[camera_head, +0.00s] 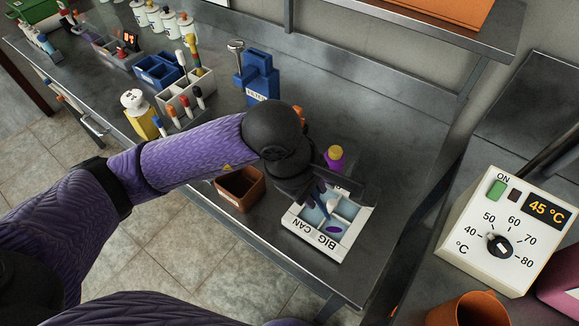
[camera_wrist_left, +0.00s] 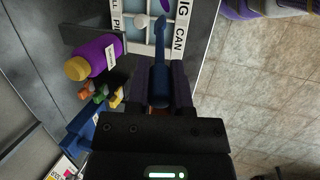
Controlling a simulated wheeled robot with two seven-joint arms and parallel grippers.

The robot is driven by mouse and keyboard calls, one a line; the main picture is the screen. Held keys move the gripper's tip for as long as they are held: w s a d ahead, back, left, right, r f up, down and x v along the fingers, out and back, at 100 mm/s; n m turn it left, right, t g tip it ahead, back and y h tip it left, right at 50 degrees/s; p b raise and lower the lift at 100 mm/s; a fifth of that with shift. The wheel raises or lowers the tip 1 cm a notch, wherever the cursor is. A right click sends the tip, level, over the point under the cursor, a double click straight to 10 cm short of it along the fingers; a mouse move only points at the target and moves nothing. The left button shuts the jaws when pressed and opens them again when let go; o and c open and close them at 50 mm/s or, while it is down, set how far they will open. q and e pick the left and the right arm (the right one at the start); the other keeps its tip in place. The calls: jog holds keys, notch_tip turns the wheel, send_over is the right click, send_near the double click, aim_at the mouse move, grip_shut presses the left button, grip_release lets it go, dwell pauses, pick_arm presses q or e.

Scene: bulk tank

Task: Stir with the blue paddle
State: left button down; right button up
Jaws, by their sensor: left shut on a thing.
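My left gripper (camera_head: 314,194) is over the white tray labelled BIG CAN (camera_head: 318,243), reaching in from the left. In the left wrist view its fingers are shut on the blue paddle (camera_wrist_left: 160,72), whose thin end points away from the gripper, over the tray's compartments (camera_wrist_left: 131,42). I cannot tell whether the paddle touches anything in the tray. In the head view the hand and wrist mostly hide the paddle. A white item and a purple item (camera_head: 333,230) lie in tray compartments. My right gripper is not in view.
A purple bottle with a yellow cap (camera_head: 335,158) stands just behind the tray. A brown open box (camera_head: 240,188) is left of it. A blue holder (camera_head: 259,78) and tool bins stand further back. A temperature controller reading 45 °C (camera_head: 508,232) stands at right.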

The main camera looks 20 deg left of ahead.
pick_arm(q)
jog(key=shift+s+d+r+n+t, duration=0.1)
jog(key=shift+d+n+t, duration=0.05)
jog(key=shift+d+n, duration=0.4)
jog(key=shift+s+d+r+n+t, duration=0.1)
jog(key=shift+d+n+t, duration=0.05)
jog(key=shift+d+n, duration=0.4)
notch_tip(320, 180, down, 7)
jog(key=b, duration=0.7)
jog(key=shift+f+b, duration=0.2)
jog(key=shift+b, duration=0.15)
